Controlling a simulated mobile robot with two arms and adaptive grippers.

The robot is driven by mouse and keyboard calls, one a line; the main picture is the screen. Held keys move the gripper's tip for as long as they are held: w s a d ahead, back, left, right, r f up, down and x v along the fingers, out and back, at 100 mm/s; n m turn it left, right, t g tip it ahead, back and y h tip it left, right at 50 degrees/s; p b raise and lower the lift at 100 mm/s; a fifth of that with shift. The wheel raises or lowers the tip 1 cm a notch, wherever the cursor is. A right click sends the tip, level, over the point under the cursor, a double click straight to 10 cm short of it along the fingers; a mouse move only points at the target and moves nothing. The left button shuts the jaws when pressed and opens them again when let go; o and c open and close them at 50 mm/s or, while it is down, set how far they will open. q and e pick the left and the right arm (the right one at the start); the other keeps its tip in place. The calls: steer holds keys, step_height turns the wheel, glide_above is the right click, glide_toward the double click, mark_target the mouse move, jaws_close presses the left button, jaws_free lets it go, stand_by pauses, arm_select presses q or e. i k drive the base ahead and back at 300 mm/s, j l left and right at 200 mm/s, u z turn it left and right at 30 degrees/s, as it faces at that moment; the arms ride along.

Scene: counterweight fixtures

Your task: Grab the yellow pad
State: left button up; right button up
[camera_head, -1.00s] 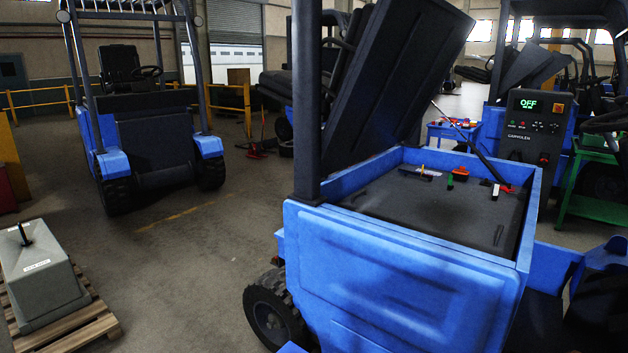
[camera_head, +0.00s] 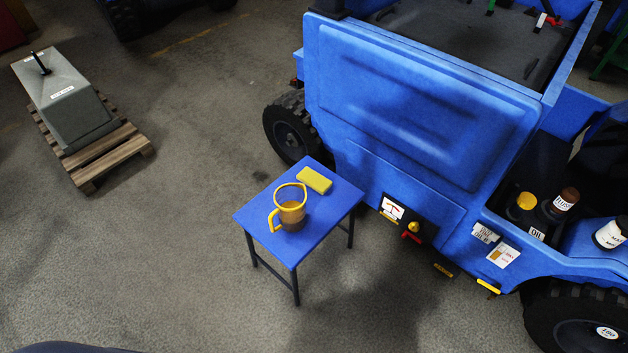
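The yellow pad (camera_head: 314,180) is a small flat block lying on a small blue table (camera_head: 262,222), near the table's back edge. Beside it on the same table stands a clear jug (camera_head: 291,214) with a yellow rim and handle and brownish contents. The pad and the jug look close together but apart. Neither of my grippers shows in the head view, so nothing is seen near the pad.
A blue forklift (camera_head: 420,110) stands just behind and right of the table. Bottles (camera_head: 561,203) sit on its step at the right. A grey counterweight (camera_head: 68,95) rests on a wooden pallet (camera_head: 110,150) at the left.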

mark_target(319, 183)
steer(key=z, duration=0.4)
steer(key=i+j+z, duration=0.1)
steer(key=j+z, duration=0.9)
steer(key=k+j+z, duration=0.2)
steer(key=j+z, duration=0.25)
steer(key=j, duration=0.15)
